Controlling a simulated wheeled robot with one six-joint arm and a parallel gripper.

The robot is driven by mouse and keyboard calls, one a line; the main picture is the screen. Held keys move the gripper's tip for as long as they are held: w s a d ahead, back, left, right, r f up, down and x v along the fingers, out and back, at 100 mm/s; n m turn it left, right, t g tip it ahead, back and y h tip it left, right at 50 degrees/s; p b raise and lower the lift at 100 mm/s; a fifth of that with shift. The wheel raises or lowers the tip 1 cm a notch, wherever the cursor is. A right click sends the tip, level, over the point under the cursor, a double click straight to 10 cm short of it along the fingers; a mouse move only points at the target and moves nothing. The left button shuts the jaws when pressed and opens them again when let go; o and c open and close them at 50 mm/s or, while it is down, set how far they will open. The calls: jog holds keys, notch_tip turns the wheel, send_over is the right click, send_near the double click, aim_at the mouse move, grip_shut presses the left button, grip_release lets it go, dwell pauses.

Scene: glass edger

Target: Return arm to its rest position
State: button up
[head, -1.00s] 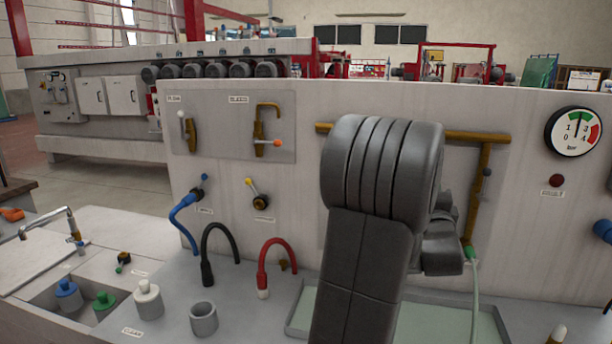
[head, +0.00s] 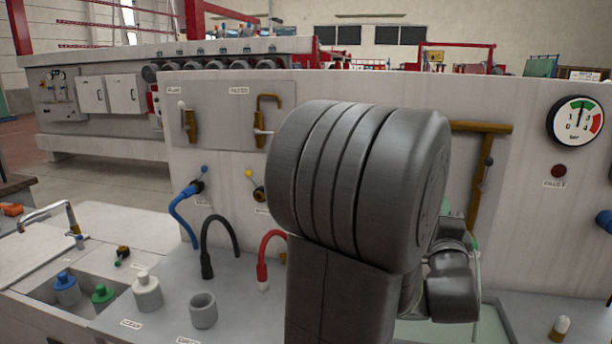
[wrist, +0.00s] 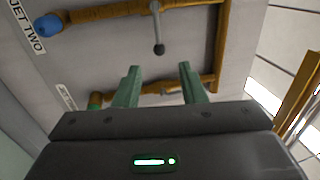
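My gripper (wrist: 160,88) shows in the wrist view with two green fingers standing apart. Nothing shows between the fingertips. Brass pipes run along a pale panel (wrist: 100,58) beyond the fingers, with a dark-tipped lever (wrist: 157,30) hanging from the upper pipe. In the head view my grey arm fills the middle right and hides much of the panel (head: 400,92).
A pressure gauge (head: 576,121) is at the panel's right. Blue (head: 182,222), black (head: 222,240) and red (head: 265,258) hoses stand left of my arm. A grey cup (head: 203,310) and white bottle (head: 147,293) stand on the counter. Floor shows at far left.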

jog(key=p+x, duration=0.1)
jog(key=x, duration=0.5)
jog(key=p+x, duration=0.1)
jog(key=x, duration=0.5)
jog(key=shift+w+f, duration=0.2)
jog(key=shift+w+r+p, duration=0.1)
jog(key=shift+r+p, duration=0.05)
jog(key=shift+p, duration=0.25)
jog(key=shift+r+n+y, duration=0.2)
jog(key=shift+n+y, duration=0.1)
jog(key=shift+n, duration=0.5)
jog(key=shift+f, duration=0.1)
